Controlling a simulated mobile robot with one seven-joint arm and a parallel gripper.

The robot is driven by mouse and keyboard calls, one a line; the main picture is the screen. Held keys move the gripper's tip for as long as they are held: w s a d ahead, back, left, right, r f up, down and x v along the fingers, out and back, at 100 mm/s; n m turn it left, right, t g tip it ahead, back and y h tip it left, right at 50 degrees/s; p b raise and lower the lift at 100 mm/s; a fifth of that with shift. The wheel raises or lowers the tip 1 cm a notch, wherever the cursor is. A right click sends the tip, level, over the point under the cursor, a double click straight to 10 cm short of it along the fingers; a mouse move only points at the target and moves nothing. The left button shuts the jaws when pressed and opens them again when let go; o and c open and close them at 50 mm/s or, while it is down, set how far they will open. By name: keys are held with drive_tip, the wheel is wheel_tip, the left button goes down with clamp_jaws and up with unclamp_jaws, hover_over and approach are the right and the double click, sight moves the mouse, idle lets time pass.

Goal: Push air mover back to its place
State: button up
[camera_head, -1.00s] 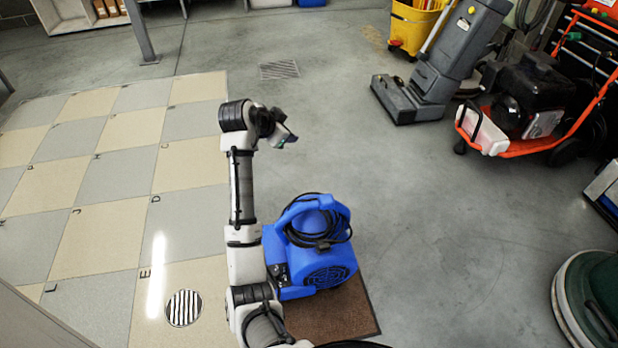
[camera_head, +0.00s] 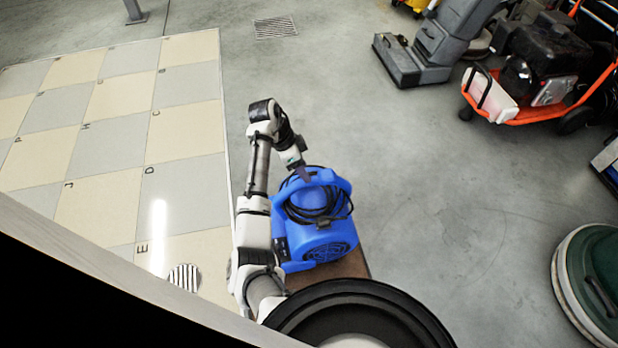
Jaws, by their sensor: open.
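The air mover (camera_head: 318,225) is a blue blower with a carry handle and a black cord coiled on its top. It stands upright, at least partly over a brown mat (camera_head: 352,266), and hides much of that mat. My gripper (camera_head: 304,173) is at the end of my arm, at the far upper side of the air mover by its handle. The gripper is open and small in the picture. I cannot tell whether it touches the handle.
A grey floor machine (camera_head: 400,65), an orange-framed machine (camera_head: 540,75) and a green round machine (camera_head: 595,285) stand at right. Open concrete lies between.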

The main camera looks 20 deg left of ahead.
drive_tip(key=x, duration=0.5)
drive_tip(key=shift+a, duration=0.1)
clamp_jaws()
